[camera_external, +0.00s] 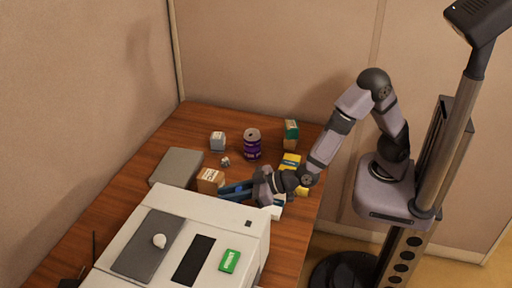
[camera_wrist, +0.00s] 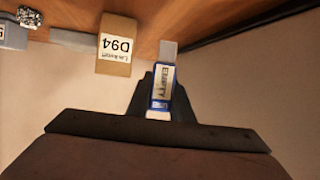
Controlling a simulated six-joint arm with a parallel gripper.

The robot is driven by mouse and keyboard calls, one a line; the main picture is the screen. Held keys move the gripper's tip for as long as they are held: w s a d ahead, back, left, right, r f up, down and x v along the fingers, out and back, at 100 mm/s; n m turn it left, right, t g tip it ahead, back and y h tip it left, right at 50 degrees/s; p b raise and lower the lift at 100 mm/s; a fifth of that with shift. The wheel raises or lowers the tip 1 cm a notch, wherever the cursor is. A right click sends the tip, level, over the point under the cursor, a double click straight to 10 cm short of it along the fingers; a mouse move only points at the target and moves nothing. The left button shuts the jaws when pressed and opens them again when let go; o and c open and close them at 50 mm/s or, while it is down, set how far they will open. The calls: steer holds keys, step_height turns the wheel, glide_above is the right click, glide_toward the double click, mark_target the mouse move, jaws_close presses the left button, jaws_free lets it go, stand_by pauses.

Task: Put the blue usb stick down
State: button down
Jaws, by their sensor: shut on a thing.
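The blue usb stick (camera_wrist: 162,85) has a white label with dark lettering and a grey metal plug. In the wrist view it stands between the fingers of my gripper (camera_wrist: 163,98), which is shut on it. The plug points away from my gripper. In the external view my gripper (camera_external: 222,193) is low over the table, between the brown labelled box and the large white machine. A bit of blue (camera_external: 238,188) shows at the fingers there. Whether the stick touches the table I cannot tell.
The brown box (camera_external: 210,180) stands close by; it also shows in the wrist view (camera_wrist: 116,50). A grey case (camera_external: 176,168), purple can (camera_external: 252,146), grey box (camera_external: 218,140), green box (camera_external: 291,133) and yellow box (camera_external: 290,162) surround it. The white machine (camera_external: 255,240) fills the front. Bare wood (camera_external: 175,128) shows at the back left.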

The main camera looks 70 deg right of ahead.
steer(key=shift+r+p, duration=0.45)
steer(key=shift+r, duration=1.9)
